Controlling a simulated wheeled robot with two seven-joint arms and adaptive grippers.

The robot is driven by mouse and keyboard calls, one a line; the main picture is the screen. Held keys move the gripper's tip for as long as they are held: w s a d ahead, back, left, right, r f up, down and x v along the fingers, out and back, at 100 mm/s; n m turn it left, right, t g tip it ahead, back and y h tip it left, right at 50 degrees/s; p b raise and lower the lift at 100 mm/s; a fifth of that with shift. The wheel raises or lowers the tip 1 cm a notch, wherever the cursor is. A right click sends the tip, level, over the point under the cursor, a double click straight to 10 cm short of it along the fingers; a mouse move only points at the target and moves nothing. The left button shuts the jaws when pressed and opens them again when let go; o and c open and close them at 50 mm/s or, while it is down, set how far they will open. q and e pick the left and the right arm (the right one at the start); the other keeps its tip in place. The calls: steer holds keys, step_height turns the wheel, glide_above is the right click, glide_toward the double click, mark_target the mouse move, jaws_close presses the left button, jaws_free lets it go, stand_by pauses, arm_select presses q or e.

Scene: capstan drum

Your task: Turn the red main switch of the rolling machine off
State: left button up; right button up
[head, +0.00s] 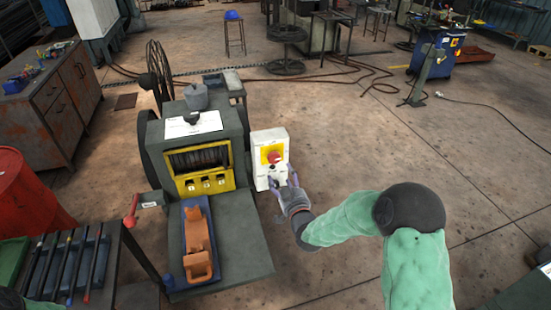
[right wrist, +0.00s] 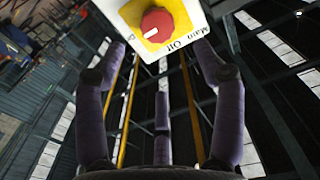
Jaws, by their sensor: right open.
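The red main switch (head: 272,156) is a round knob on a yellow plate, on a white box (head: 262,177) at the right side of the grey rolling machine (head: 165,150). In the right wrist view the red knob (right wrist: 157,22) shows at the top, with a white mark on it and "Main" and "Off" lettering on the white box beside it. My right gripper (head: 283,180) is just in front of and below the knob. Its fingers are spread apart and empty, and the knob lies ahead of them. My left gripper is not in view.
An orange part (head: 198,245) lies in a blue tray on the machine's front table. A rack of rods (head: 65,265) and a red drum (head: 25,205) stand at the left. The floor right of the switch box is clear.

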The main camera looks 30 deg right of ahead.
mark_target(275, 158)
steer(key=b+x, duration=0.1)
steer(key=x, duration=0.7)
steer(key=shift+w+f, duration=0.1)
steer(key=shift+w, duration=0.25)
steer(key=c, duration=1.1)
